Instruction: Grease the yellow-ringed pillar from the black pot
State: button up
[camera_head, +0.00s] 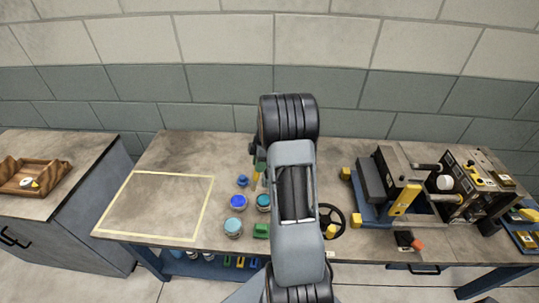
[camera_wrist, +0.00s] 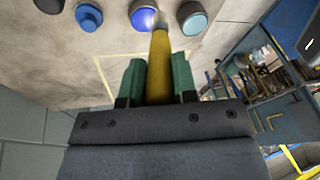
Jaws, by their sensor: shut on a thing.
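My gripper (camera_wrist: 158,82) has green fingers shut on a brush with a yellow handle (camera_wrist: 159,65). The brush points away from the jaws, and its pale tip shows between a blue pot (camera_wrist: 142,14) and a teal pot (camera_wrist: 192,18); I cannot tell whether it touches anything. A very dark round pot (camera_wrist: 48,4), perhaps the black pot, is cut off at the upper left of the wrist view. In the head view the handle (camera_head: 255,183) shows left of my arm. The mould (camera_head: 403,200) stands at the right of the bench; I cannot make out a yellow-ringed pillar.
The tape-marked square (camera_head: 150,235) is empty. A wooden tray (camera_head: 35,178) sits on the left cabinet.

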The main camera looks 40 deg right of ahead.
jog(key=s+d+f+n+b, duration=0.1)
jog(key=s+d+f+b, duration=0.1)
jog(key=f, duration=0.3)
jog(key=shift+d+f+n+g, duration=0.3)
jog(key=shift+d+g, duration=0.1)
jog(key=shift+d, duration=0.2)
jog(key=shift+f+b, duration=0.65)
jog(key=shift+b, duration=0.05)
dwell(2.7)
notch_tip(320, 180, up, 7)
jog(key=p, duration=0.3)
jog(key=shift+p, duration=0.35)
dwell(1.0)
